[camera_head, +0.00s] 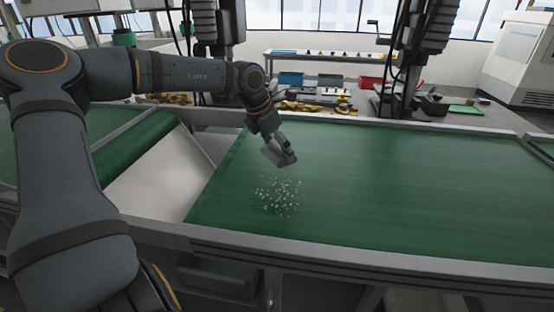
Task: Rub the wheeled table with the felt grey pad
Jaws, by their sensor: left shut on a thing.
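My left gripper (281,150) comes in from the left on its dark arm and hangs over the green-topped table (400,190), near its left part. It is shut on a small grey piece that looks like the felt pad, mostly hidden by the fingers. I cannot tell whether the pad touches the green top. A patch of small white specks (278,196) lies on the green top just in front of the gripper. The table's wheels do not show. My right gripper is not in view.
A raised metal rim (330,257) runs along the table's near edge. A pale sloping panel (150,180) and another green surface lie to the left. Behind stand a bench with blue (291,78) and red (370,83) bins and dark machine columns. The green top's right side is clear.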

